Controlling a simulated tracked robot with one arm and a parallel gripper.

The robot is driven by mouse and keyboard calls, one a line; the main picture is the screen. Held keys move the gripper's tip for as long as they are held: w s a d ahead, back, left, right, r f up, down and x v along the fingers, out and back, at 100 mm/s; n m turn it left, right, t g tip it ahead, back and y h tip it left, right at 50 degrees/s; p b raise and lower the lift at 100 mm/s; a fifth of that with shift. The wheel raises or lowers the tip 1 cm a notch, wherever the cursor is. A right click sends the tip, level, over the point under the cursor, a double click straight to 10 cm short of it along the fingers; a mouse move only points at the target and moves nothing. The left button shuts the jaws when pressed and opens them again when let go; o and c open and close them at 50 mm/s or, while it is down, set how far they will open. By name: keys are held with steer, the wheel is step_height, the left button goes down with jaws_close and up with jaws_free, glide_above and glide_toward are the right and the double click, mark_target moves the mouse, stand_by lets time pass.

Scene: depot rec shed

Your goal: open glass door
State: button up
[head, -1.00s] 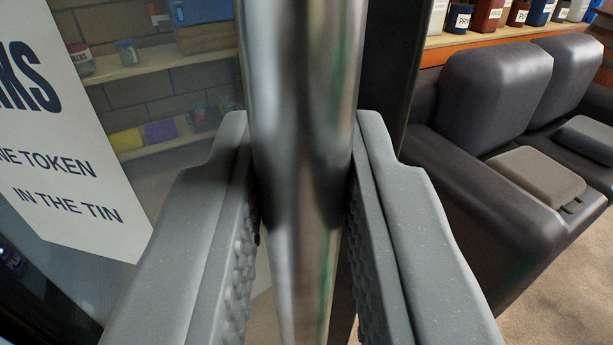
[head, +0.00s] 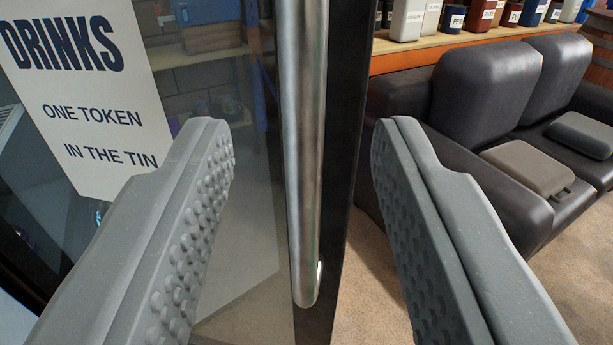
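The glass door (head: 250,240) has a dark frame edge (head: 345,150) and a vertical polished metal bar handle (head: 306,150). The handle's lower end shows near the bottom of the view; its top runs out of the picture. A white paper sign (head: 85,95) reading "DRINKS ONE TOKEN IN THE TIN" is on the glass at left. My gripper (head: 304,140) is open wide, with one studded finger on each side of the handle in the picture. Neither finger touches the handle, and clear gaps show on both sides.
A dark padded sofa (head: 490,120) with grey cushions stands to the right. Behind it a wooden shelf (head: 425,42) holds several labelled containers. Carpeted floor (head: 375,290) is free between the door edge and the sofa. Shelves show dimly through the glass.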

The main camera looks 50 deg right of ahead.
steer(key=b+v, duration=0.1)
steer(key=v, duration=0.5)
steer(key=shift+s+a, duration=0.25)
steer(key=shift+a, duration=0.05)
